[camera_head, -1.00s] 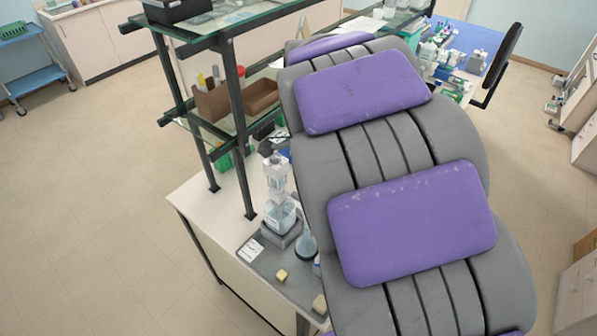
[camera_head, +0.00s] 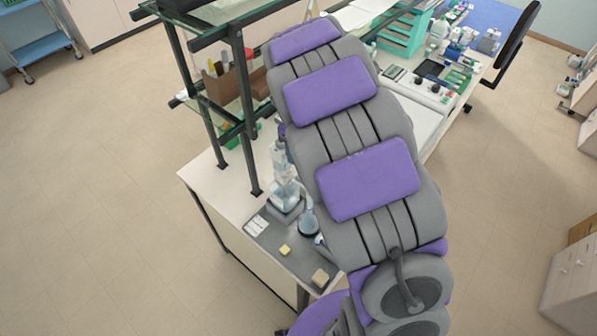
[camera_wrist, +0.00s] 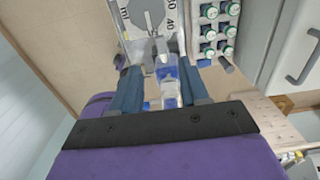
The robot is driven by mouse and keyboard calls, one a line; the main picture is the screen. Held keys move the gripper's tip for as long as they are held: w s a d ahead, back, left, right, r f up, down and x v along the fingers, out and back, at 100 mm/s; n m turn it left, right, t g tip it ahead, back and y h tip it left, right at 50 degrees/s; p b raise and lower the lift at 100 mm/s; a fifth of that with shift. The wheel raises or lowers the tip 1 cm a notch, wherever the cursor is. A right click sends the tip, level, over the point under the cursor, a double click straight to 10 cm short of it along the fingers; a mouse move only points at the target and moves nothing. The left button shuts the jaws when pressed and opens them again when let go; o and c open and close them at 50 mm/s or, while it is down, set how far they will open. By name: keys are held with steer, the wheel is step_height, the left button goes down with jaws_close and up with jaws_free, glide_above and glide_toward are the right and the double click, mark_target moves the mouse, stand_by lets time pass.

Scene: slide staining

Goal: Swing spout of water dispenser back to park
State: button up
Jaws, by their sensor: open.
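In the head view a tall clear vessel with bluish liquid (camera_head: 285,192) stands on a grey base on the bench. It may be the water dispenser; I cannot make out its spout. My gripper (camera_wrist: 150,45) shows in the wrist view, with its two blue-grey fingers apart. A clear bottle with a blue part (camera_wrist: 168,78) appears between or beyond the fingers, and I cannot tell whether they touch it. In the head view my gripper is hidden behind my purple and grey arm.
A glass-shelved rack (camera_head: 240,105) rises behind the vessel. A round flask (camera_head: 309,220), a yellow block (camera_head: 285,249) and a beige block (camera_head: 320,277) stand near it on the grey mat (camera_head: 275,238).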

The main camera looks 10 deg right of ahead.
mark_target(299, 176)
step_height(299, 176, down, 11)
steer(key=shift+d+r+p, duration=0.1)
steer(key=shift+p, duration=0.5)
jaws_close()
stand_by(0.4)
